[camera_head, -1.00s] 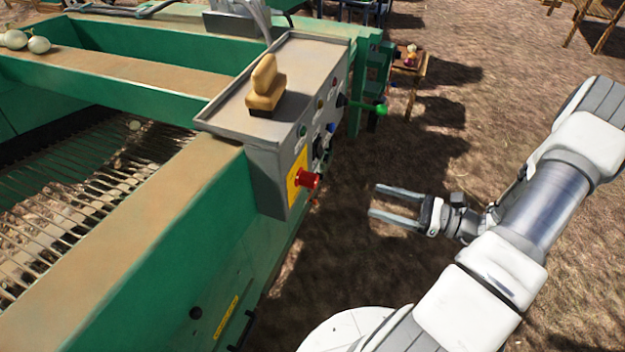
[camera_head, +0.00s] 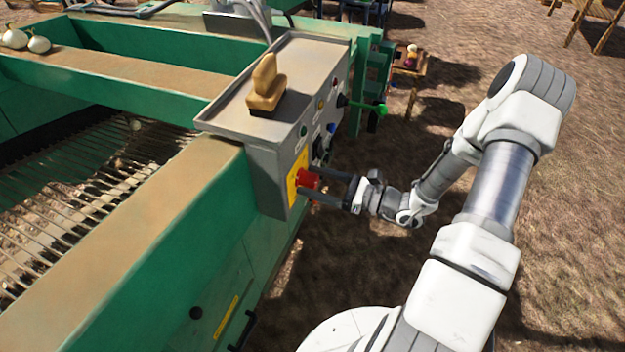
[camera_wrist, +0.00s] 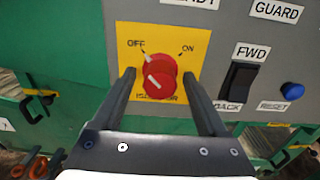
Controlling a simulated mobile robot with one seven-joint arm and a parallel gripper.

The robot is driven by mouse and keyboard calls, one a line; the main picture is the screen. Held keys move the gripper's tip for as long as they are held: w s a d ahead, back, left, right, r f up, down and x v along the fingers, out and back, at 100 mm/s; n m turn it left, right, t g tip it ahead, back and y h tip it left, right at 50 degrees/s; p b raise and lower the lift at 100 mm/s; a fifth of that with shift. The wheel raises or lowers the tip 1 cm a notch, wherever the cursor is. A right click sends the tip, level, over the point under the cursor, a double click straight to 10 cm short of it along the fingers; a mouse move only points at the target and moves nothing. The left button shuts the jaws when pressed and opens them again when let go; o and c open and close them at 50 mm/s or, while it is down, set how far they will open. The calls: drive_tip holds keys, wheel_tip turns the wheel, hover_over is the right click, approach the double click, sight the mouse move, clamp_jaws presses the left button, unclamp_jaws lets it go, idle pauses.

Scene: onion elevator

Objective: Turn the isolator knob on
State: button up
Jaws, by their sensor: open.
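The red isolator knob (camera_head: 306,179) sits on a yellow plate (camera_head: 291,189) at the near end of the grey control box. In the wrist view, the knob (camera_wrist: 159,82) has white marks that point up and left, toward OFF; ON is at the upper right of the yellow plate (camera_wrist: 200,40). My gripper (camera_head: 314,182) is open, its fingers reaching toward the panel. In the wrist view, my gripper (camera_wrist: 158,74) has one finger on each side of the knob, with a gap on both sides. The knob partly covers the label below it.
A black FWD/BACK switch (camera_wrist: 238,85) and a blue reset button (camera_wrist: 292,91) lie right of the knob. A wooden-handled brush (camera_head: 266,86) stands on the box. A green-tipped lever (camera_head: 376,109) sticks out farther along. Open ground lies right of the machine.

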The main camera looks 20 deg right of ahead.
drive_tip(key=shift+w+a, duration=0.2)
drive_tip(key=shift+a, duration=0.05)
clamp_jaws()
